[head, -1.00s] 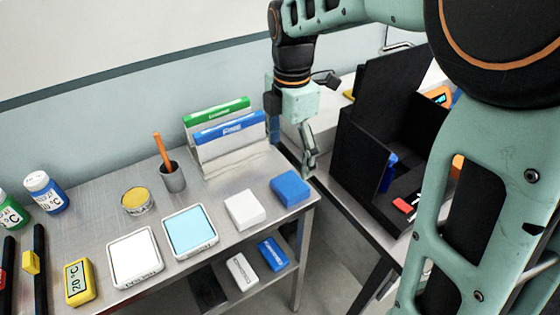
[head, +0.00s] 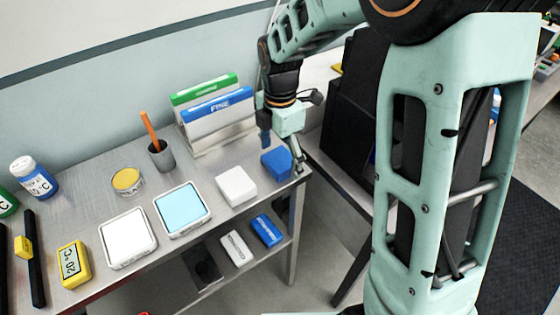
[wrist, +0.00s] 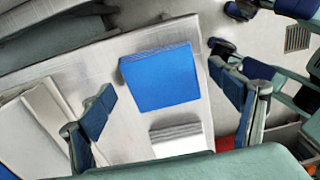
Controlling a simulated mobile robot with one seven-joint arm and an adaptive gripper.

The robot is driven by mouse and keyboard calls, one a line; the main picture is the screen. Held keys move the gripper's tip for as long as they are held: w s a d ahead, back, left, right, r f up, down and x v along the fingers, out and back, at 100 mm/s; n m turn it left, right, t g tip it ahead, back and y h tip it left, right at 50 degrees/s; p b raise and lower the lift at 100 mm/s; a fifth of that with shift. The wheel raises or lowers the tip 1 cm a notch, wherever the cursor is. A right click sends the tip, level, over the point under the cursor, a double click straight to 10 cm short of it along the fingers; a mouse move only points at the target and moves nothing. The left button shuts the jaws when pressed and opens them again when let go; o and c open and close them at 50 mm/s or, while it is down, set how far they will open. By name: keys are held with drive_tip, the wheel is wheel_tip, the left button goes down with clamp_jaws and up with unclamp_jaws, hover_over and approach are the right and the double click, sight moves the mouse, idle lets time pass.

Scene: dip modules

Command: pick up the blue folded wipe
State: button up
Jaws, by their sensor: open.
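The blue folded wipe (head: 277,164) lies on the metal table near its right end. It also shows in the wrist view (wrist: 160,78), between my spread fingers and a little beyond them. My gripper (head: 281,152) is open and empty, above the wipe in the head view, with one finger on each side of it. The fingers also show in the wrist view (wrist: 165,110). I cannot tell how high the fingertips are above the table. A white folded wipe (head: 236,187) lies just left of the blue one and also shows in the wrist view (wrist: 178,138).
A holder with green and blue packs (head: 217,112) stands behind the wipes, close to my gripper. A cup with an orange stick (head: 161,153), a tin (head: 128,181) and two square trays (head: 183,209) stand to the left. A black case (head: 350,110) is at the right.

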sight(281, 159)
drive_tip(key=c, duration=1)
drive_tip(key=shift+r, duration=0.15)
drive_tip(key=shift+c, duration=0.3)
drive_tip(key=shift+r+p, duration=0.45)
drive_tip(key=r+p, duration=0.2)
drive_tip(key=r, duration=0.1)
drive_tip(key=shift+s+d+r+p, duration=0.1)
drive_tip(key=shift+s+d+p, duration=0.1)
drive_tip(key=shift+p, duration=0.1)
drive_tip(key=s+d+r+p, duration=0.7)
drive_tip(key=s+d+r, duration=0.1)
drive_tip(key=s, duration=0.3)
drive_tip(key=shift+r, duration=0.35)
